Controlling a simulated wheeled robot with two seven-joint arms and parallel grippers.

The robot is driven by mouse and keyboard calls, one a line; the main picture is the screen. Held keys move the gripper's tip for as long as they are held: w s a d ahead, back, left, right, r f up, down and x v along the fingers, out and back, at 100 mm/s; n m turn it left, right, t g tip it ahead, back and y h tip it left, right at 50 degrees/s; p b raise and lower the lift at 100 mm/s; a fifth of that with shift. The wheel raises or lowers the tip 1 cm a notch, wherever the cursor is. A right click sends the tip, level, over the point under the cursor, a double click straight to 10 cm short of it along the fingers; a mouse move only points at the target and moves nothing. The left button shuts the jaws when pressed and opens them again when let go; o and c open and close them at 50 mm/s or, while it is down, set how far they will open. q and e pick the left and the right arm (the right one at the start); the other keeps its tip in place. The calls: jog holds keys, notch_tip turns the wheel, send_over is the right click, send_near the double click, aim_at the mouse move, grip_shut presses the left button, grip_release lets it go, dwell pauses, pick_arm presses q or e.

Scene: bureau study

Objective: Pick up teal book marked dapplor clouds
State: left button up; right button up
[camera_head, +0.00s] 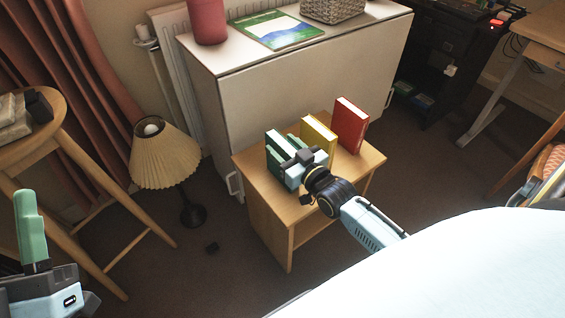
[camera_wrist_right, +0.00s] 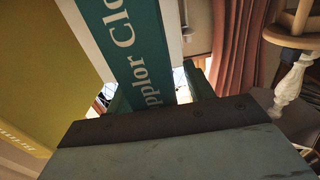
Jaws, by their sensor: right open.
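The teal book (camera_head: 275,141) stands upright at the left of a row on the small wooden table. In the right wrist view its teal spine (camera_wrist_right: 137,45) carries white letters reading "pplor Clo". My right gripper (camera_head: 287,157) is at the book's near side, over the table. Its two fingers show in the right wrist view (camera_wrist_right: 160,92) on either side of the lower part of the spine, and they are open. Whether they touch the book is unclear. My left gripper (camera_head: 32,235) is at the lower left, away from the table; its jaw gap cannot be made out.
A yellow book (camera_head: 319,136) stands close to the teal one, and a red book (camera_head: 350,124) stands further right on the small table (camera_head: 365,165). A white cabinet (camera_head: 300,84) stands behind. A lamp (camera_head: 164,156) and a wooden stool (camera_head: 60,130) stand to the left.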

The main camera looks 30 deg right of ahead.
grip_shut()
dwell(0.3)
jog(key=shift+r, duration=0.15)
